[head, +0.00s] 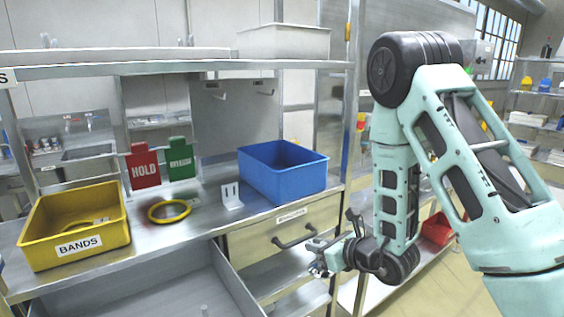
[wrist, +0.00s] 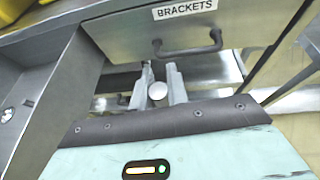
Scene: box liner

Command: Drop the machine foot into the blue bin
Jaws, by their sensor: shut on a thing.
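The blue bin (head: 283,171) stands on the right part of the metal workbench, its open top facing up. My gripper (head: 322,259) is in front of the bench, below and to the right of the bin. In the wrist view, my gripper's two fingers (wrist: 161,85) are closed on a small pale round piece, the machine foot (wrist: 157,91). Only its round face shows clearly; the rest is hidden between the fingers. The blue bin is not in the wrist view.
A yellow BANDS bin (head: 75,229), yellow ring (head: 169,211), white bracket (head: 231,196) and red HOLD sign (head: 143,166) and green sign (head: 181,158) stand or lie on the bench (head: 203,221). The closed BRACKETS drawer (wrist: 190,35) faces my gripper. An open drawer (head: 165,290) juts out left.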

